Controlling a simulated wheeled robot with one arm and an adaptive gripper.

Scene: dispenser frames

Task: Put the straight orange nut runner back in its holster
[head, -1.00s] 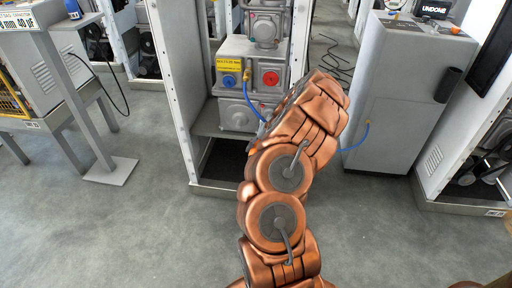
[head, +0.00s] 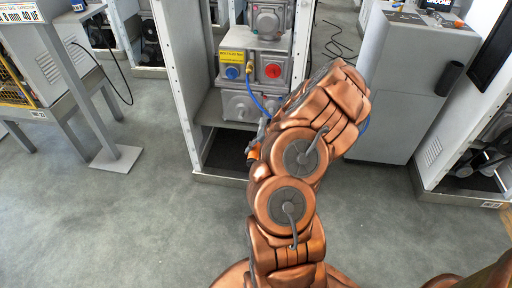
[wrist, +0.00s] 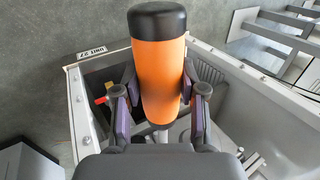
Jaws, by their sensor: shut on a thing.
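The orange nut runner (wrist: 160,80) with a black end cap stands between the fingers of my gripper (wrist: 160,112) in the wrist view. The fingers press on it from both sides. In the head view a small orange part of the nut runner (head: 253,153) shows left of my arm, in front of the white-framed cabinet; my arm hides most of the gripper. A dark upright cup (head: 448,80) is fixed to the side of the grey kiosk on the right; I cannot tell whether it is the holster.
The white-framed cabinet (head: 178,90) holds grey machinery with blue and red round fittings. A blue hose (head: 257,101) runs down from it toward my gripper. The grey kiosk (head: 412,100) stands to the right. The grey floor (head: 120,215) at front left is clear.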

